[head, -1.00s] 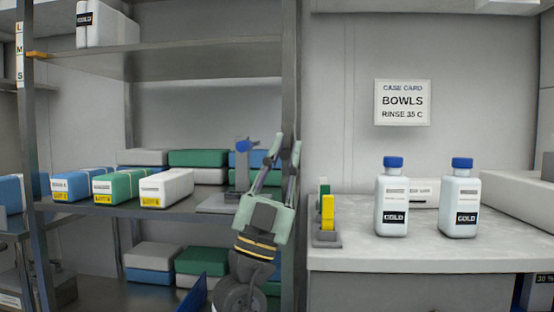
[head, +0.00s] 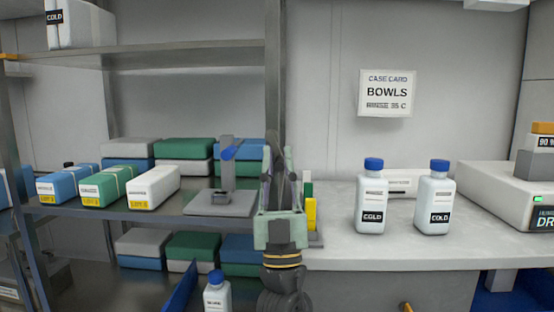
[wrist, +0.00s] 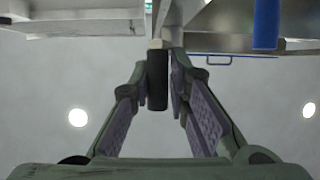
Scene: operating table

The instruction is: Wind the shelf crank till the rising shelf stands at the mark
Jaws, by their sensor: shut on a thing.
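My gripper (head: 281,160) points upward in front of the shelf unit's right post in the head view. In the wrist view its fingers (wrist: 160,88) are shut on the black crank handle (wrist: 157,78), which hangs down from the metal above. The crank is hidden behind the fingers in the head view. The upper shelf (head: 170,54), seemingly the rising shelf, carries a white pack labelled COLD (head: 82,24). An orange pointer (head: 9,57) shows at that shelf's left end. The letter scale is out of view now, so I cannot tell how the shelf stands against the mark.
A stand with a blue lever (head: 228,165) is left of my gripper on the middle shelf. Several packs lie further left. A yellow block (head: 310,213) stands close on the right. Two COLD bottles (head: 371,197) (head: 434,199) are on the counter, and another (head: 217,293) is low in front.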

